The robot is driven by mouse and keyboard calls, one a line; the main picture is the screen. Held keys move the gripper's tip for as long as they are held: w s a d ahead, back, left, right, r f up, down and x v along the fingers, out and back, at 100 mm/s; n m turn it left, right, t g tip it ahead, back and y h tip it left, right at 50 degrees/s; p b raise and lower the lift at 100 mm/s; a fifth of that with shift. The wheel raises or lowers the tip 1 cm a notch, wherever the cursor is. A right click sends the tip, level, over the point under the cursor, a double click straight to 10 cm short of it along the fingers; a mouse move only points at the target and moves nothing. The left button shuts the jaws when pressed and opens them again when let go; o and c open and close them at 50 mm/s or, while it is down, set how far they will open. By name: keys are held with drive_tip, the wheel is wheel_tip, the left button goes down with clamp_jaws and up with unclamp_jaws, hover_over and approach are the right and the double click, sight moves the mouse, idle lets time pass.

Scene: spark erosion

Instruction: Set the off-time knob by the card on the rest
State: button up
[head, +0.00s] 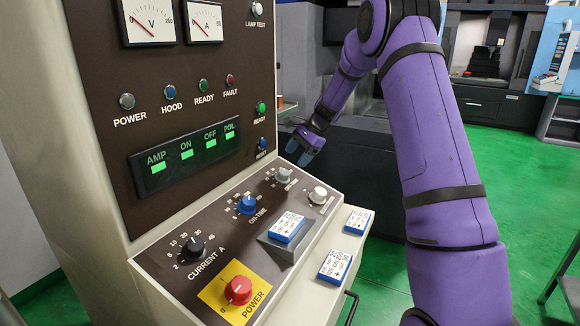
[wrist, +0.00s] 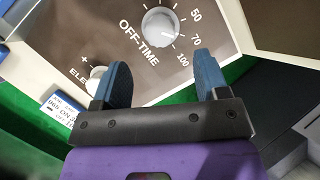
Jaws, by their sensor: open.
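The off-time knob (wrist: 160,27) is a pale grey round knob, with 50, 70 and 100 printed beside it in the wrist view. It also shows small on the sloped panel in the head view (head: 283,174). Its pointer is too faint to read. My gripper (wrist: 162,62) is open and empty, its blue fingers apart, short of the knob and not touching it. In the head view my gripper (head: 304,156) hovers above the panel's far end. The card (head: 287,222) lies on the dark sloped rest (head: 286,250); its print is too small to read surely.
Close neighbours are the blue on-time knob (head: 246,205) and a white knob (head: 318,195). The black current knob (head: 191,249) and red power knob (head: 238,290) are nearer. Two more cards, one far (head: 357,220) and one near (head: 336,263), lie on the ledge.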

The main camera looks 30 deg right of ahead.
drive_tip(key=shift+v, duration=1.75)
drive_tip(key=shift+r, duration=0.1)
drive_tip(key=s+a+r+n+h, duration=0.1)
drive_tip(key=s+a+r+n, duration=0.3)
drive_tip(key=s, duration=0.3)
drive_tip(key=s+a+r+n+h, duration=0.1)
drive_tip(key=s+a+r, duration=0.3)
drive_tip(key=s+r, duration=0.2)
drive_tip(key=s+a+r+n+h, duration=0.1)
drive_tip(key=s+a+r+n, duration=0.3)
drive_tip(key=s, duration=0.3)
drive_tip(key=s+a+n+t+h, duration=0.2)
drive_tip(key=s+n, duration=0.5)
drive_tip(key=s, duration=1.6)
drive_tip(key=shift+s+a+f+h, duration=0.25)
drive_tip(key=shift+s+a+h, duration=0.15)
drive_tip(key=shift+a, duration=0.3)
drive_tip(key=shift+o, duration=0.4)
drive_tip(key=shift+w, duration=0.2)
